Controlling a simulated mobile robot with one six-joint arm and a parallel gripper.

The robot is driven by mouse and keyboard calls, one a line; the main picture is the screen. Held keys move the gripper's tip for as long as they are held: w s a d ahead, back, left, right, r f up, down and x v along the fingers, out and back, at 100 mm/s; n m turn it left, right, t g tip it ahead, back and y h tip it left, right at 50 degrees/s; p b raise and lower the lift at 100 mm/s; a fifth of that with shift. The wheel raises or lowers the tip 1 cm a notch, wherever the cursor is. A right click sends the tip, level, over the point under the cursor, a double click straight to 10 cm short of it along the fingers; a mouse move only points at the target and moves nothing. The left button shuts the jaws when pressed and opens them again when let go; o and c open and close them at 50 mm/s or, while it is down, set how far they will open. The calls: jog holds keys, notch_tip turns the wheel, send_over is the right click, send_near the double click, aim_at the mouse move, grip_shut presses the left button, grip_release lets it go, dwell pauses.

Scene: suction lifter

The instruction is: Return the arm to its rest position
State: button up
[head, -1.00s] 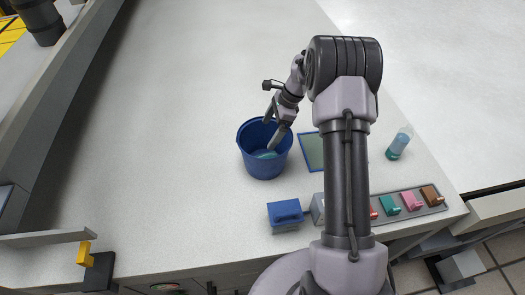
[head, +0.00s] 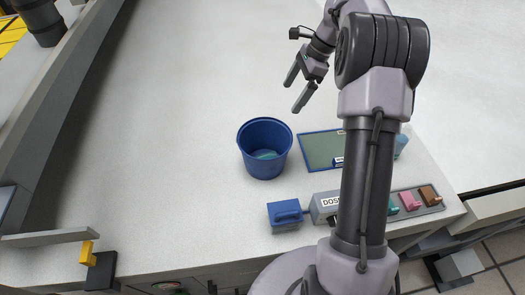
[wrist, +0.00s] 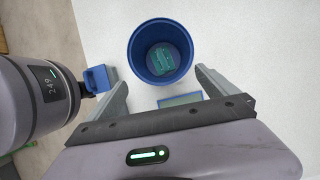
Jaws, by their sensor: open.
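My gripper (head: 297,91) is open and empty in the head view, raised above the counter behind and to the right of a blue bucket (head: 246,155). Its two fingers also show in the wrist view (wrist: 165,93), spread apart with nothing between them. In the wrist view the bucket (wrist: 134,58) stands upright beyond the fingertips. A teal-green item (wrist: 162,57) lies on the bucket's floor.
A green mat with a blue border (head: 315,148) lies right of the bucket. A blue block with a handle (head: 285,213) and a grey labelled box (head: 324,206) stand in front. Pink (head: 410,201) and brown (head: 430,194) pieces sit in a rack. A bottle (head: 401,143) is partly hidden. The counter's left is clear.

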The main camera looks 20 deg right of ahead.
jog(key=s+a+f+n+t+h+b, duration=0.2)
jog(key=s+a+n+b, duration=0.6)
jog(key=s+a+b, duration=0.55)
jog(key=s+a+f+n+t+b, duration=0.1)
jog(key=s+a+f+n+b, duration=0.3)
jog(key=s+f+b, duration=0.2)
jog(key=s+a+f+n+t+b, duration=0.1)
jog(key=s+a+f+n+b, duration=0.3)
jog(key=s, duration=0.6)
notch_tip(320, 180, down, 4)
jog(key=b, duration=0.2)
jog(key=shift+a+t+b, duration=0.2)
jog(key=shift+t+b, duration=0.15)
jog(key=shift+t, duration=0.05)
jog(key=shift+r, duration=0.1)
dwell(0.9)
